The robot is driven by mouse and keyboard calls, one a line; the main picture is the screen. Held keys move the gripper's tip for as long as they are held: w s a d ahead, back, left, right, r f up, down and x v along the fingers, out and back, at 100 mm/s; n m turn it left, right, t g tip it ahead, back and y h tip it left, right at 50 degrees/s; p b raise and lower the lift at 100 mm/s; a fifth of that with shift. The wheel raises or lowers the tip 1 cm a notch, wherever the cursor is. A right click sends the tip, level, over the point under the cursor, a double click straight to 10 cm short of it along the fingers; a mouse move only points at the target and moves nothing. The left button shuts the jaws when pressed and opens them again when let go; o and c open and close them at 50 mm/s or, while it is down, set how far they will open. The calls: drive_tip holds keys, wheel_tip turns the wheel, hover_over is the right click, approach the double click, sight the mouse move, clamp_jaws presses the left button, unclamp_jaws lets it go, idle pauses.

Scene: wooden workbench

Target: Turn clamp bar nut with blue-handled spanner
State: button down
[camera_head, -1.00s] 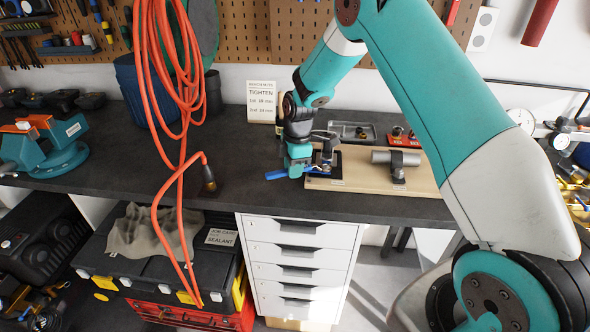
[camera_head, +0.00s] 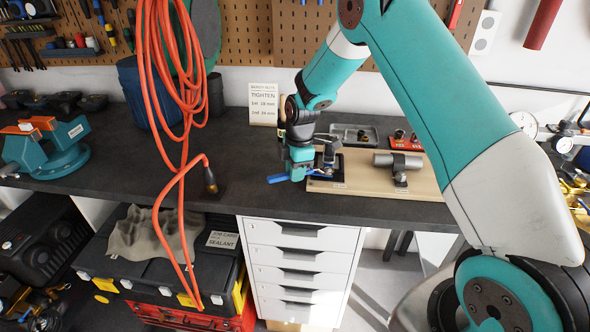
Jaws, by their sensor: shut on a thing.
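My gripper (camera_head: 301,175) points down at the left end of a light wooden board on the dark bench. It is shut on the blue-handled spanner (camera_head: 279,179), whose blue handle sticks out to the left, low over the bench top. The spanner's head reaches right toward the clamp bar (camera_head: 326,157) at the board's left end. My gripper hides part of the clamp and the nut, so I cannot tell whether the spanner sits on the nut.
The wooden board (camera_head: 365,184) also bears a grey cylinder (camera_head: 397,160) in a holder. Behind it are a grey tray (camera_head: 353,133) and a red block (camera_head: 402,141). A "TIGHTEN" card (camera_head: 263,104) stands behind. Orange cable (camera_head: 170,190) hangs at left, near a blue vise (camera_head: 45,150).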

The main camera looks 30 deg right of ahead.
drive_tip(key=shift+d+r, duration=0.1)
drive_tip(key=shift+r, duration=0.05)
drive_tip(key=shift+r+p, duration=1.8)
drive_tip(key=shift+r, duration=0.9)
